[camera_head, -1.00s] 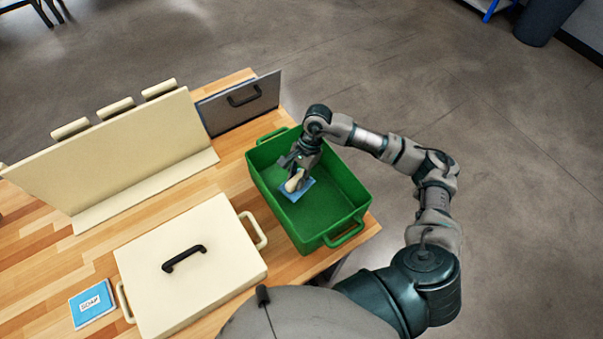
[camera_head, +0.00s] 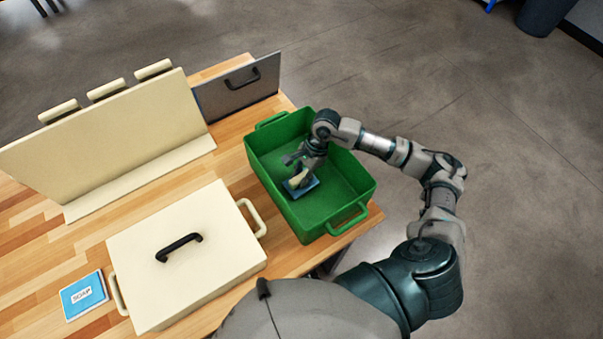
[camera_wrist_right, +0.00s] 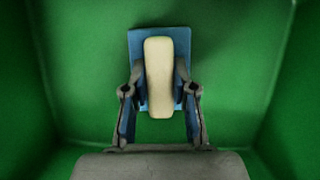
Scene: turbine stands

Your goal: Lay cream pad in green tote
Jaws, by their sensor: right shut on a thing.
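The green tote (camera_head: 270,206) stands open on the right end of the wooden table. My right gripper (camera_head: 300,180) reaches down inside it. The cream pad (camera_wrist_right: 159,75) is a rounded block between the two fingers of the right gripper (camera_wrist_right: 160,92) in the right wrist view, and the gripper is shut on it. A blue piece (camera_wrist_right: 134,45) lies behind the pad, above the green floor of the tote. I cannot tell whether it is joined to the pad or touches the floor. My left gripper is not in view.
A cream case (camera_head: 205,260) with a black handle lies left of the tote. A blue soap packet (camera_head: 84,296) lies beside it. A cream upright board (camera_head: 100,145) and a grey panel (camera_head: 238,92) stand at the back.

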